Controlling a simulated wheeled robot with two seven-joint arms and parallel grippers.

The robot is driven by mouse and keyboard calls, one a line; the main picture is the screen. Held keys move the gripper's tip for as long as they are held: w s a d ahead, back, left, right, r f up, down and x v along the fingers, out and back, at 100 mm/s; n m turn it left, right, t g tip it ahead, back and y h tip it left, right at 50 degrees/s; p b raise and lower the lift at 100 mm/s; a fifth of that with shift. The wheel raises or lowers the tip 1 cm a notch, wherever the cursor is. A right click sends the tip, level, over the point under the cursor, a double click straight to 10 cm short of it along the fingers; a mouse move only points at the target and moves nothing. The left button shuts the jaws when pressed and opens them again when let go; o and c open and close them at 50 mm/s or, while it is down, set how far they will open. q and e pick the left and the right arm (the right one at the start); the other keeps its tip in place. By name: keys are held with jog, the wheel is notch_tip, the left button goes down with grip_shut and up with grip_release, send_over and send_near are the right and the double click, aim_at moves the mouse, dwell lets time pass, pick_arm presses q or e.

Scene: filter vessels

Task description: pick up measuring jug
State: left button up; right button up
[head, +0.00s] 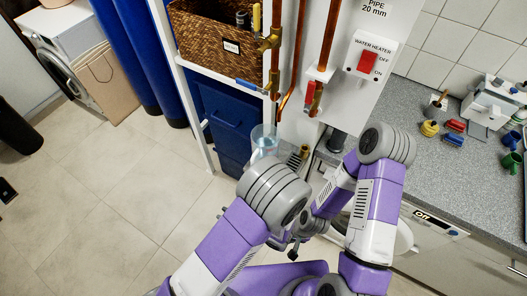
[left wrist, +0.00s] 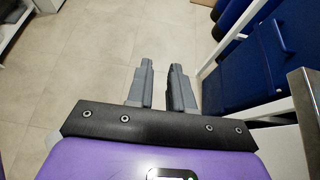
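A clear, bluish vessel that looks like the measuring jug (head: 264,138) shows in the head view just above my left arm's big grey joint. Its lower part is hidden by that joint, so I cannot see what it stands on. My left gripper (left wrist: 160,86) shows in the left wrist view with its two grey fingers apart. Only floor tiles show between them, and no jug is in that view. In the head view small dark parts hang below the grey wrist in the middle; I cannot make out the right gripper's fingers there.
A white rack holds a wicker basket (head: 216,38) above blue bins (head: 228,120). Copper pipes and a water heater switch panel (head: 370,58) are behind. The grey counter (head: 425,120) on the right carries small coloured fittings.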

aim_at(262, 154)
pick_arm(q)
jog(key=w+d+r+m+t+h, duration=0.2)
jog(key=d+r+m+t, duration=0.1)
jog(key=d+r+t, duration=0.25)
jog(key=w+d+r+m+t+h, duration=0.1)
jog(key=w+d+r+m+t, duration=0.2)
jog(key=d+r+t, duration=0.25)
jog(key=shift+g, duration=0.5)
jog(key=x, duration=0.4)
jog(key=d+x, duration=0.1)
jog(key=x, duration=0.1)
jog(key=shift+w+a+f, duration=0.15)
jog(key=shift+w+f, duration=0.1)
jog(key=shift+w, duration=0.2)
grip_shut()
